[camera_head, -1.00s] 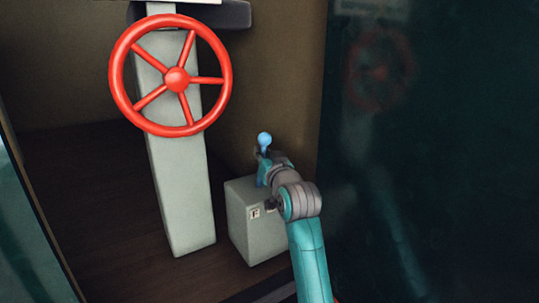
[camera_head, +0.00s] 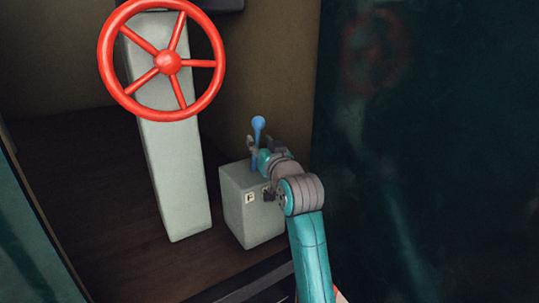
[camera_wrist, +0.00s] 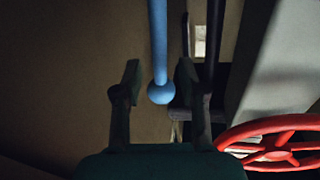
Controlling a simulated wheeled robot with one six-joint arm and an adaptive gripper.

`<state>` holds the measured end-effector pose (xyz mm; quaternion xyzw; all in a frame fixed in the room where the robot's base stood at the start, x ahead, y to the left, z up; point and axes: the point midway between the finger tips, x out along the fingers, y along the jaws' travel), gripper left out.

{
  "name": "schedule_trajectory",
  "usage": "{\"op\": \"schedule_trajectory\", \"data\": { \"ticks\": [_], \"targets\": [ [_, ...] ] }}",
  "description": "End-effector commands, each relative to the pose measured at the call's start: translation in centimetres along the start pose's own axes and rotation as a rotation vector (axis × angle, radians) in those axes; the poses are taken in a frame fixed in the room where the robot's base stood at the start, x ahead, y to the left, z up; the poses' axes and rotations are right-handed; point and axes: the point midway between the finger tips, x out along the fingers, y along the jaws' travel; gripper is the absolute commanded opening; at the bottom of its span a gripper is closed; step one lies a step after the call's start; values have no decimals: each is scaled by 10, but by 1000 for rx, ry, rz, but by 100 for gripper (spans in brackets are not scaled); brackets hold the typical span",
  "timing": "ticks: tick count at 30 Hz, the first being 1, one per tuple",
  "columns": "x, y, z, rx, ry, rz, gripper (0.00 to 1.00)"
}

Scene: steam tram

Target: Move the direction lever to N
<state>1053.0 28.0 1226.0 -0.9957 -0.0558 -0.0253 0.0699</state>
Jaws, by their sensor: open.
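The direction lever (camera_head: 258,123) is a blue rod with a round knob, standing up from a pale grey box (camera_head: 245,225). A label with the letter F is on the box front; I see no readable N. My gripper (camera_head: 256,146) is open at the lever, just below the knob. In the wrist view the blue rod (camera_wrist: 158,40) and its knob (camera_wrist: 161,93) appear between the two dark fingers of my gripper (camera_wrist: 158,75), with a gap on both sides. My arm hides part of the box top and its right side.
A red handwheel (camera_head: 167,62) on a pale grey column (camera_head: 175,175) stands left of the box; the wheel also shows in the wrist view (camera_wrist: 275,150). A brown wall (camera_head: 265,60) is behind, and a dark glossy panel (camera_head: 420,150) is on the right.

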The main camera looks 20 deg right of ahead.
Motion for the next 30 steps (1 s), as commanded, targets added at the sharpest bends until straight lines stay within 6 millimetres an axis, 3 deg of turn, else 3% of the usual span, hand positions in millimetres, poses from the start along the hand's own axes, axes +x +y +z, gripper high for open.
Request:
{"op": "schedule_trajectory", "data": {
  "ticks": [6, 12, 18, 26, 30],
  "targets": [
    [-45, 1, 1, 0, 1, 1, 41],
    [-74, 0, 0, 0, 1, 0, 41],
    [-87, 0, 0, 0, 0, 0, 41],
    [-87, 0, 0, 0, 0, 0, 41],
    [-87, 0, 0, 25, -1, -1, 9]
  ]
}}
